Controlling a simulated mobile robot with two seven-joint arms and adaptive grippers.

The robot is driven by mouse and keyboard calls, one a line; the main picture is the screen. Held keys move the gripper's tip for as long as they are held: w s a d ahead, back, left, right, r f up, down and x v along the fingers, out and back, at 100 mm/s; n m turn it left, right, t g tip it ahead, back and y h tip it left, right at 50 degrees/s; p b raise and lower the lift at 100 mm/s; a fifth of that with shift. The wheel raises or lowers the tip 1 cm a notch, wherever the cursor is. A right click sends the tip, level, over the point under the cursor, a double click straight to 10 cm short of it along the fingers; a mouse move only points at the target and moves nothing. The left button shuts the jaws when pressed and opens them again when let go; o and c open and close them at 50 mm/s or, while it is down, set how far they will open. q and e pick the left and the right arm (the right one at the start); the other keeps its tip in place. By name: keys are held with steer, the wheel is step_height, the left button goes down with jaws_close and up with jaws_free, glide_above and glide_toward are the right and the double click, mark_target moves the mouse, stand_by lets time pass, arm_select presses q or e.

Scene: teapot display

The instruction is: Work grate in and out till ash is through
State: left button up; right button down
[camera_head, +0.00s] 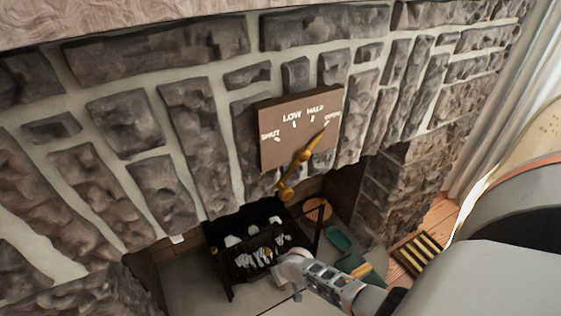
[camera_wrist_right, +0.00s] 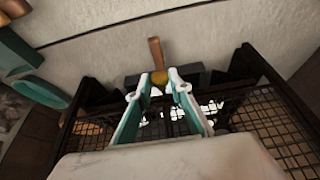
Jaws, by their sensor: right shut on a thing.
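The black grate basket (camera_head: 222,262) stands in the fireplace opening, with pale grey-white lumps (camera_head: 258,240) in it. In the right wrist view its dark frame and mesh sides (camera_wrist_right: 290,125) lie around my right gripper (camera_wrist_right: 160,80). The teal and white fingers are shut on a handle with a brown grip (camera_wrist_right: 155,52) and a brass-coloured part between the fingertips. In the head view my right arm reaches in from the lower right to the basket's front; its fingertips are hard to make out. Whether ash lies beneath the basket is hidden. My left gripper is not in view.
A brown plate (camera_head: 290,150) marked SHUT, LOW and HALF is on the stone wall, its brass lever (camera_head: 305,155) pointing up right. Right of the basket are a round orange-brown item (camera_head: 317,209), a green dish (camera_head: 338,238) and a slatted floor vent (camera_head: 418,256).

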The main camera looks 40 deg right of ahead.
steer(key=s, duration=0.2)
steer(key=s+a+p, duration=0.1)
steer(key=s, duration=0.1)
steer(key=shift+f, duration=0.2)
steer(key=c, duration=1.8)
jaws_free()
steer(key=shift+c, duration=0.2)
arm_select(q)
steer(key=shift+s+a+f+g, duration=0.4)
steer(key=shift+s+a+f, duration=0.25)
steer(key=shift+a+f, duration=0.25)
arm_select(e)
steer(key=shift+r, duration=0.1)
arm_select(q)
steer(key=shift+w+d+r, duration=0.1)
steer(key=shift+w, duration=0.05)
arm_select(e)
steer(key=shift+r, duration=0.15)
steer(key=v, duration=1.1)
steer(key=shift+r, duration=0.35)
steer(key=shift+s, duration=0.1)
